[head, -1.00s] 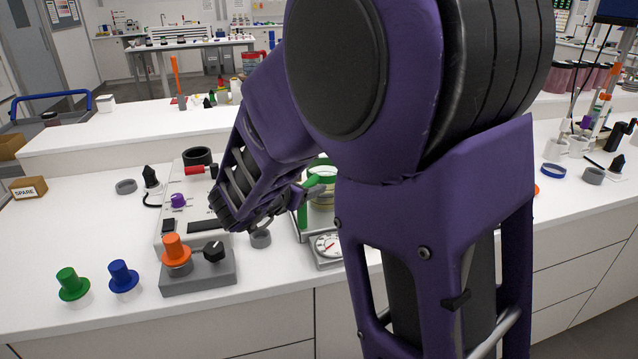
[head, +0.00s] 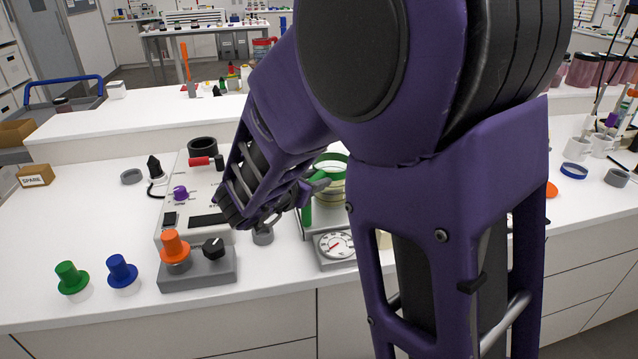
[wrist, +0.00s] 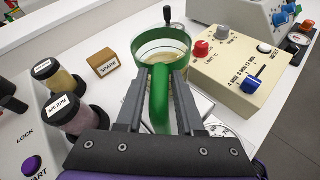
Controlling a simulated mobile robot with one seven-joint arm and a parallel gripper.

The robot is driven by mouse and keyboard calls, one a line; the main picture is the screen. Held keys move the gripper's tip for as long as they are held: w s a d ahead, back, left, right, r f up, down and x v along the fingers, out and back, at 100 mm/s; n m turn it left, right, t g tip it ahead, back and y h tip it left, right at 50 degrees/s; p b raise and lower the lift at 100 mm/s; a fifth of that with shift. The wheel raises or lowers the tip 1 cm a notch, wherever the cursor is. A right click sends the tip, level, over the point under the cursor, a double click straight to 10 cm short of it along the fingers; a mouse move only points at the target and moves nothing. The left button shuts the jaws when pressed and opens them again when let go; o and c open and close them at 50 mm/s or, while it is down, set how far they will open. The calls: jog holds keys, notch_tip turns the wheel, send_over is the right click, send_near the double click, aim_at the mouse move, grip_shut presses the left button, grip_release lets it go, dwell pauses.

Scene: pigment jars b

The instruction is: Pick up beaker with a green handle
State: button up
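The beaker (wrist: 160,47) has clear walls, a green rim and a green handle (wrist: 160,100), and holds something pale yellow. In the head view the beaker (head: 331,165) stands upright on a scale (head: 334,244), partly hidden by my arm. In the wrist view my gripper (wrist: 161,72) has one finger on each side of the handle, with the handle running between them. The fingers look apart, with a narrow gap beside the handle; firm contact does not show. In the head view my gripper (head: 312,188) is at the beaker's handle side.
Left of the scale is a device with a purple knob (head: 180,193). Orange (head: 174,246), blue (head: 122,270) and green (head: 71,277) knobbed pieces stand near the front edge. In the wrist view, two dark-lidded jars (wrist: 77,113), a SPARE box (wrist: 103,63) and a beige control box (wrist: 240,70) surround the beaker.

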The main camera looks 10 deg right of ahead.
grip_shut()
jog(key=shift+r, duration=0.1)
dwell(1.0)
